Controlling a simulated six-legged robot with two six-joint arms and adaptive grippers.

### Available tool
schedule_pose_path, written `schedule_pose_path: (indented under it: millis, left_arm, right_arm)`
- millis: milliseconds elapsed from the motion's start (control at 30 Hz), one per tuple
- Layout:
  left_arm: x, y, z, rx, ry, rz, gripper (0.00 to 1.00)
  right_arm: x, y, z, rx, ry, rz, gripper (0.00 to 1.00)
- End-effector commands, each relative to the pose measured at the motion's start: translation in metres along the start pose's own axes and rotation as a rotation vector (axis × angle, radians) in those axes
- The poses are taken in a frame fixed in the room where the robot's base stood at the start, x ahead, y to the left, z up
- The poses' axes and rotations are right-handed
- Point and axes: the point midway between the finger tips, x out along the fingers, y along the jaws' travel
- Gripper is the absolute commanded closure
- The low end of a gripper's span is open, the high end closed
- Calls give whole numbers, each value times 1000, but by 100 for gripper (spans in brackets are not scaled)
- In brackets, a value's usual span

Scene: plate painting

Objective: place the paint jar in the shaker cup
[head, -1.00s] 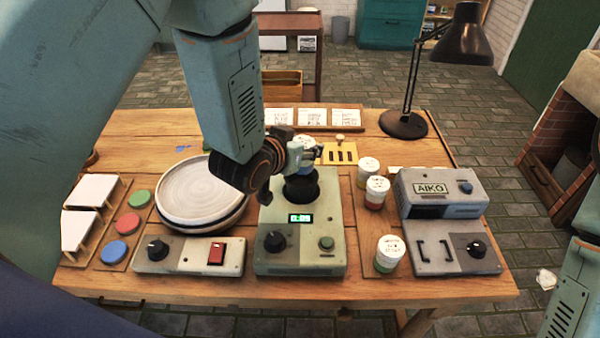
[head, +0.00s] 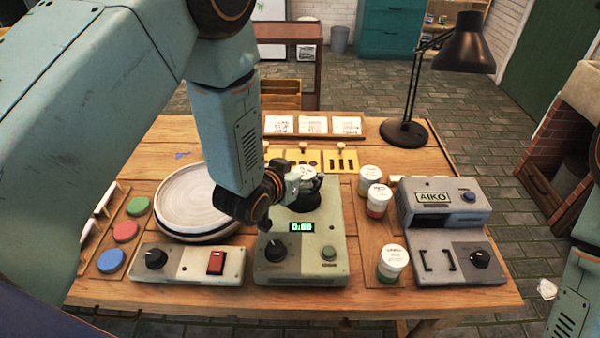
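The paint jar (head: 303,172) shows its white lid between the fingers of my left gripper (head: 306,184), which looks shut on it. The jar is low over the dark shaker cup (head: 305,200) on top of the pale green shaker machine (head: 318,258). The fingers hide most of the jar's body, and I cannot tell how far it sits inside the cup. My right arm shows only at the lower right edge; its gripper is out of view.
Other lidded jars (head: 378,199) stand right of the shaker, beside the grey AIKO machine (head: 446,215). A plate (head: 190,203) sits on a turntable at the left, near several coloured discs (head: 125,232). A black lamp (head: 404,133) stands behind.

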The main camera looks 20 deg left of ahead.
Motion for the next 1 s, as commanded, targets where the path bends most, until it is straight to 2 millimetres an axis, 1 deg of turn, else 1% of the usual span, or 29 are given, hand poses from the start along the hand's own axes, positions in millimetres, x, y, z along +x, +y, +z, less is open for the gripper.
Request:
schedule_pose_path:
  millis: [300,433,567,800,900,1000]
  left_arm:
    - [-1,0,0,1,0,0,28]
    - [-9,0,0,1,-1,0,28]
    - [-30,0,-1,1,-2,0,28]
    - [-76,0,-1,-1,-2,0,28]
    - [-93,0,-1,-1,-1,0,28]
    - [-106,0,-1,-1,0,-1,28]
  right_arm:
    - [0,0,0,1,0,0,60]
    - [-1,0,0,1,0,0,60]
    - [-3,0,0,1,0,0,60]
    - [-7,0,0,1,0,0,60]
    - [-8,0,0,1,0,0,60]
    - [-8,0,0,1,0,0,60]
